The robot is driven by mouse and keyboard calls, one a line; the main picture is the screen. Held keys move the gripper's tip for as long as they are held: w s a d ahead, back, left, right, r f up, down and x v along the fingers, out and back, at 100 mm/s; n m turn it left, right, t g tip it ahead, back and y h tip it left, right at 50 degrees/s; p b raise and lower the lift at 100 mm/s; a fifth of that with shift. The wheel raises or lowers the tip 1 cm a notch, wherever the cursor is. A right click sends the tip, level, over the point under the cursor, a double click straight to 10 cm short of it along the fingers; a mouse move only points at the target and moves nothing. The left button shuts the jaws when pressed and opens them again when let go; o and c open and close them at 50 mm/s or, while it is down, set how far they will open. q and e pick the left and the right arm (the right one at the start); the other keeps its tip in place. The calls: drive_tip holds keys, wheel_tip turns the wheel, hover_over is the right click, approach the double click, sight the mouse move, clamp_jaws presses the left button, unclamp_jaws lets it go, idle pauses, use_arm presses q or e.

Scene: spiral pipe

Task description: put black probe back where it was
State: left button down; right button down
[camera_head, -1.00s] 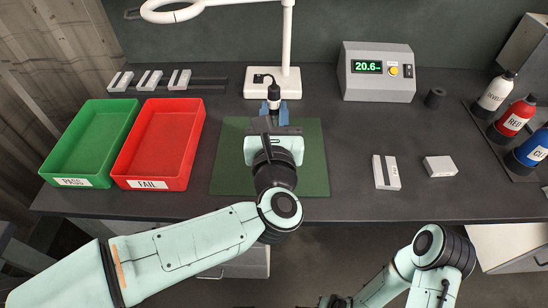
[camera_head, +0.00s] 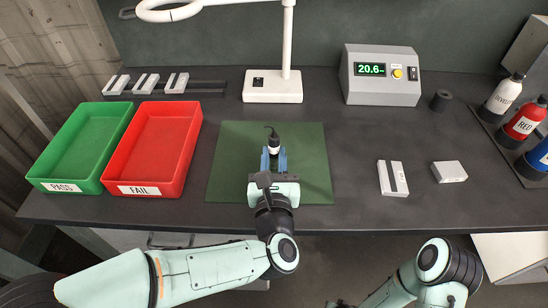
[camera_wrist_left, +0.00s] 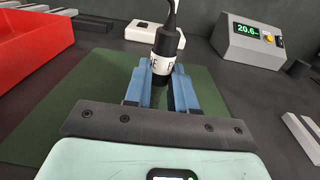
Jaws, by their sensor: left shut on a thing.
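The black probe (camera_head: 273,146), a dark cylinder with a white label band and a cable at its top, is held upright between the blue fingers of my left gripper (camera_head: 274,160). In the left wrist view the probe (camera_wrist_left: 168,45) stands between the blue fingertips (camera_wrist_left: 163,75), with its lettered white band at their level. The gripper is shut on it, over the green mat (camera_head: 225,165). The probe's lower end is hidden by the fingers. A short black hollow cylinder (camera_head: 440,100) stands empty right of the meter box. My right gripper's fingers are out of view.
The meter box (camera_head: 382,75) reads 20.6. A white lamp base (camera_head: 273,92) stands behind the mat. Green (camera_head: 50,180) and red (camera_head: 130,182) trays lie left. Grey blocks (camera_head: 392,190) lie right of the mat, and bottles (camera_head: 522,120) stand at the far right.

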use_arm(q)
drive_tip(key=c, duration=0.9)
unclamp_jaws()
drive_tip(key=shift+f, duration=0.1)
drive_tip(key=shift+c, duration=0.2)
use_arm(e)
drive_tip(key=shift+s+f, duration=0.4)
use_arm(q)
drive_tip(key=shift+r, duration=0.2)
drive_tip(key=s, duration=1.2)
drive_tip(key=shift+d, duration=0.1)
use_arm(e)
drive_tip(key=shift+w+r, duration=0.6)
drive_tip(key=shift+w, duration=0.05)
